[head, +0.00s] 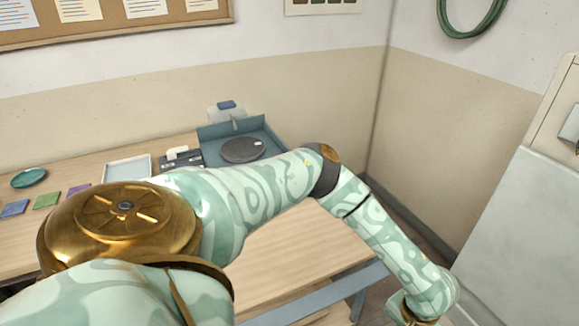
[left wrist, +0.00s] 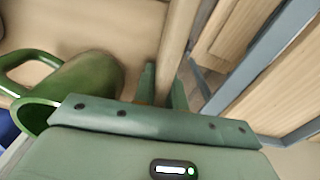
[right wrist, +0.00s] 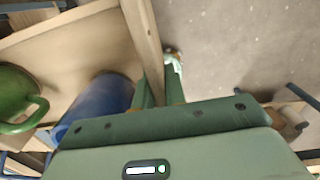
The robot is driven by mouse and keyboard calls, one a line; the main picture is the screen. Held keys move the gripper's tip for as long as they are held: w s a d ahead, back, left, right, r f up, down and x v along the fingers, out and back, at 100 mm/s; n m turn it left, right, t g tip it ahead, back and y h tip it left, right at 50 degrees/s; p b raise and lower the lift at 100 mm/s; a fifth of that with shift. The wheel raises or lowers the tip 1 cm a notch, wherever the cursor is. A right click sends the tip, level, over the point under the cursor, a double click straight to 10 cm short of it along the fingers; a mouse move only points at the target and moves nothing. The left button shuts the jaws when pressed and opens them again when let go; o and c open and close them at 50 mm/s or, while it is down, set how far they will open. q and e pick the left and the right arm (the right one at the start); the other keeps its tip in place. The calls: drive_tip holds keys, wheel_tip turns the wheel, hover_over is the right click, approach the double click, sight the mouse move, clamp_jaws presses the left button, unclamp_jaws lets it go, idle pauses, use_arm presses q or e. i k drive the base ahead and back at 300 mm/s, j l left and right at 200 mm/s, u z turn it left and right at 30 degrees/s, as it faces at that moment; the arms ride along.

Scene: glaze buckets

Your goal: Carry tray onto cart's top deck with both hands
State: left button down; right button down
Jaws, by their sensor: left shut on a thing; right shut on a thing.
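The tray is a light wooden one with a raised rim; its rim shows in the left wrist view (left wrist: 180,28) and the right wrist view (right wrist: 141,28). My left gripper (left wrist: 164,88) is shut on one side of the rim. My right gripper (right wrist: 160,88) is shut on another part of the rim. A green bucket with a handle (left wrist: 85,85) stands in the tray and also shows in the right wrist view (right wrist: 15,90). A blue bucket (right wrist: 103,97) stands beside it. The tray is outside the head view, and I cannot pick out the cart with certainty.
A wooden workbench (head: 290,240) with a blue-grey frame holds a teal dish (head: 28,178), coloured tiles, a pale tray (head: 127,169) and a blue-grey stand with a dark disc (head: 242,150). A pale panel (head: 530,230) stands at the right. Bare floor (right wrist: 235,50) shows beside the tray.

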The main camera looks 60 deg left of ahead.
sight(280, 250)
drive_tip(key=i+j+u, duration=0.15)
drive_tip(key=u, duration=0.35)
drive_tip(key=i+u, duration=0.5)
drive_tip(key=i+l+u, duration=0.15)
drive_tip(key=u, duration=0.35)
drive_tip(key=i+u, duration=0.1)
drive_tip(key=u, duration=0.3)
drive_tip(key=i+u, duration=0.15)
drive_tip(key=u, duration=0.3)
drive_tip(key=i+l+u, duration=0.1)
drive_tip(key=u, duration=0.3)
